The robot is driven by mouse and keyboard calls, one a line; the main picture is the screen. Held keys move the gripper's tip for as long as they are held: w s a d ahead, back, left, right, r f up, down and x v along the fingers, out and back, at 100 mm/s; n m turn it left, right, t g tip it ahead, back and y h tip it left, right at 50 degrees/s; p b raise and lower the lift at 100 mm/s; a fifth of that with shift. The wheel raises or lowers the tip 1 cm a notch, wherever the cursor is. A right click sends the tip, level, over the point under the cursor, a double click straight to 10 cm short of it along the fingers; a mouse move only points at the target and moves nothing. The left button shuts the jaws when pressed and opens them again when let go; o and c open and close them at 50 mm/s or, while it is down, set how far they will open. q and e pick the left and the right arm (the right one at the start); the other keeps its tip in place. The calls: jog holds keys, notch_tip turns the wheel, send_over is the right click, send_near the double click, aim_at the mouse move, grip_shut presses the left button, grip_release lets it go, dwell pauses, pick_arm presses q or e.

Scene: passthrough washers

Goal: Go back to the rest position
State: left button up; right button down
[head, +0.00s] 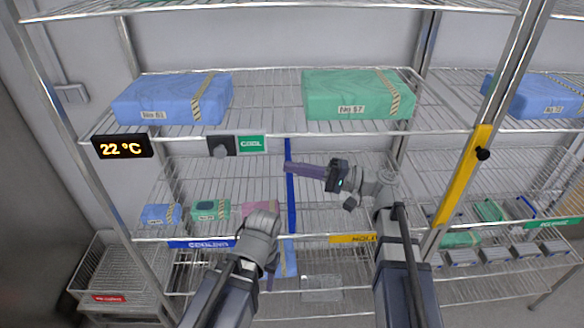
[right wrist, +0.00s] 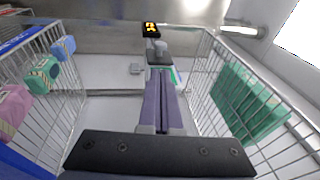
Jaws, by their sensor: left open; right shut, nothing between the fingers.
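My right gripper (head: 290,168) has purple fingers that are closed together with nothing between them. It points left in the head view, between the upper and middle shelves and below the green pack. In the right wrist view its fingers (right wrist: 162,105) point towards the dark knob. My left gripper (head: 269,278) is lower, in front of the middle shelf's edge near the blue divider strip. It is open, but mostly hidden behind its own grey wrist, and no object shows in it.
The upper shelf holds a blue pack (head: 175,100) and a green pack (head: 355,95). A knob (head: 220,148) and a 22 °C display (head: 122,146) are on its front edge. Small blue (head: 160,214), green (head: 211,209) and pink (head: 259,209) packs sit below. A yellow-marked post (head: 463,175) stands right.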

jog(key=s+f+g+h, duration=0.1)
jog(key=s+f+h, duration=0.3)
jog(key=f, duration=0.5)
jog(key=s+f+g+h, duration=0.1)
jog(key=f+h, duration=0.5)
jog(key=f, duration=0.3)
jog(key=s+d+f+n+h, duration=0.1)
jog(key=s+d+f+h, duration=0.1)
jog(key=d+f+h, duration=0.4)
jog(key=s+d+f+n+h, duration=0.1)
jog(key=s+d+h, duration=0.1)
jog(key=d+h, duration=0.35)
jog(key=s+a+f+n+g+b, duration=0.1)
jog(key=s+a+f+n+b, duration=0.2)
jog(key=s+a+f+b, duration=0.2)
jog(key=a+f+b, duration=0.2)
jog(key=a+f, duration=0.1)
jog(key=a, duration=0.1)
jog(key=shift+s+a+n+y+b, duration=0.15)
jog(key=shift+s+n+y+b, duration=0.15)
jog(key=shift+s+y+b, duration=0.1)
dwell(3.7)
